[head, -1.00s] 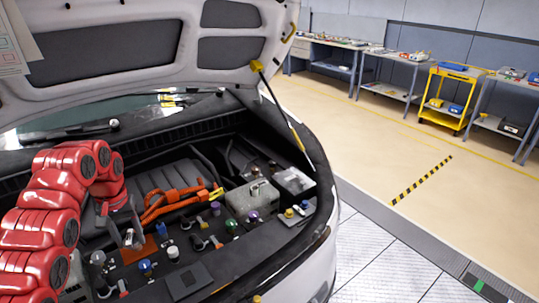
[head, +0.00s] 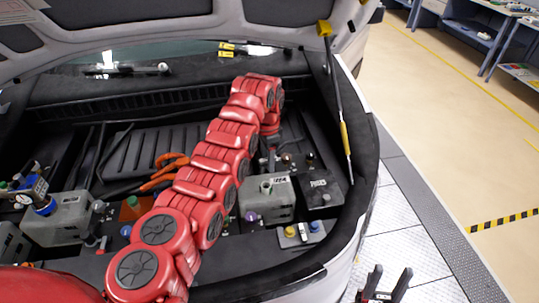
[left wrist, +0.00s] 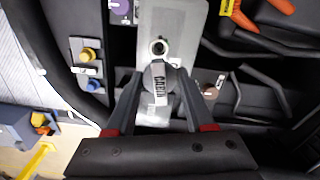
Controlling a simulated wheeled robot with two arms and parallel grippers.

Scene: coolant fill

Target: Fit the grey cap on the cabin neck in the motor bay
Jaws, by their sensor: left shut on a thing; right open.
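My left gripper (left wrist: 159,80) is shut on the round grey cap (left wrist: 152,75). A white strip reading CABIN lies across the cap in the left wrist view; I cannot tell if it belongs to it. The open cabin neck (left wrist: 158,47), a pale ring with a dark hole, shows just beyond the cap on the grey tank (left wrist: 180,20). The cap looks apart from the neck; its height above the tank is unclear. In the head view the grey tank (head: 266,205) stands right of my left arm, whose fingers are mostly hidden. My right gripper (head: 390,273) is open and empty, outside the car.
A dark box (head: 320,188) stands right of the tank. Orange cables (head: 165,175) and another grey tank (head: 68,218) with a blue-collared fitting lie left. The raised hood (head: 130,20) and its strut (head: 340,110) bound the bay.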

